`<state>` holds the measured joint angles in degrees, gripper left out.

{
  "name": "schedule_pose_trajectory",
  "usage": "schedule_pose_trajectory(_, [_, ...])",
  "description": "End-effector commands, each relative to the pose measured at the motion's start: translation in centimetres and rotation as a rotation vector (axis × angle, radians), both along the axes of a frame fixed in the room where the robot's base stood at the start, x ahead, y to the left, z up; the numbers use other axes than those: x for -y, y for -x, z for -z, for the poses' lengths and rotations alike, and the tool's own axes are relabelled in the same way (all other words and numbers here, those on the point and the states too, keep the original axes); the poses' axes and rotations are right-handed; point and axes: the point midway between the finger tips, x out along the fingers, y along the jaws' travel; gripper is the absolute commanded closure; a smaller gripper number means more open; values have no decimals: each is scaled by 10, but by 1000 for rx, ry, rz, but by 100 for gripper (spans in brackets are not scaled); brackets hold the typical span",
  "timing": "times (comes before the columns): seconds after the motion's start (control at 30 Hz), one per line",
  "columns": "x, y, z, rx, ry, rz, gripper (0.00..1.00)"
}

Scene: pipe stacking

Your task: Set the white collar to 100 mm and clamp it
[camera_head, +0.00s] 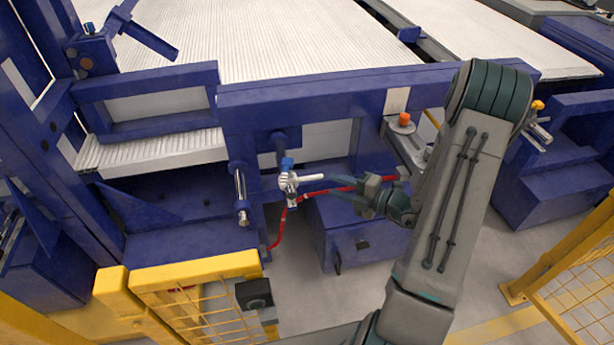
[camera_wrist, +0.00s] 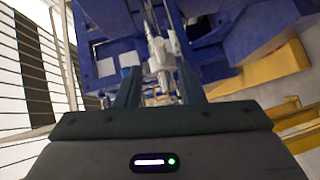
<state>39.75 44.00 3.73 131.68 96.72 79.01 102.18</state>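The white collar (camera_head: 289,183) sits on a blue post fitting at the front of the machine frame, with a blue part just above it. It also shows in the wrist view (camera_wrist: 158,55), as a pale shape on a thin rod. My gripper (camera_head: 327,188) is to the right of the collar and points at it. In the wrist view my gripper (camera_wrist: 158,72) has its two dark fingers apart, with the collar between or just beyond their tips. I cannot tell whether they touch it. Scale marks and the clamp are too small to read.
A red hose (camera_head: 274,235) runs beside the collar and behind my fingers. A silver rod (camera_head: 241,190) stands to the left. A blue box (camera_head: 350,235) is below, and a yellow guard rail (camera_head: 190,270) is in front. An orange button (camera_head: 404,119) sits at the right.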

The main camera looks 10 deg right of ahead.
Motion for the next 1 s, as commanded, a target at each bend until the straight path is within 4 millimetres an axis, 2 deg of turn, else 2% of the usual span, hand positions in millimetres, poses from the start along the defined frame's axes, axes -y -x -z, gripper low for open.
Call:
schedule_pose_trajectory(0.2, [-37,-33,8,1,1,-6,65])
schedule_pose_trajectory(0.4, [-60,-57,12,1,2,-4,65])
schedule_pose_trajectory(0.6, [-71,-68,14,-1,1,-3,65])
schedule_pose_trajectory(0.9, [-72,-70,14,0,3,-2,65])
schedule_pose_trajectory(0.93, [-72,-70,14,0,2,-3,70])
schedule_pose_trajectory(1.0, [-72,-69,14,0,2,-3,90])
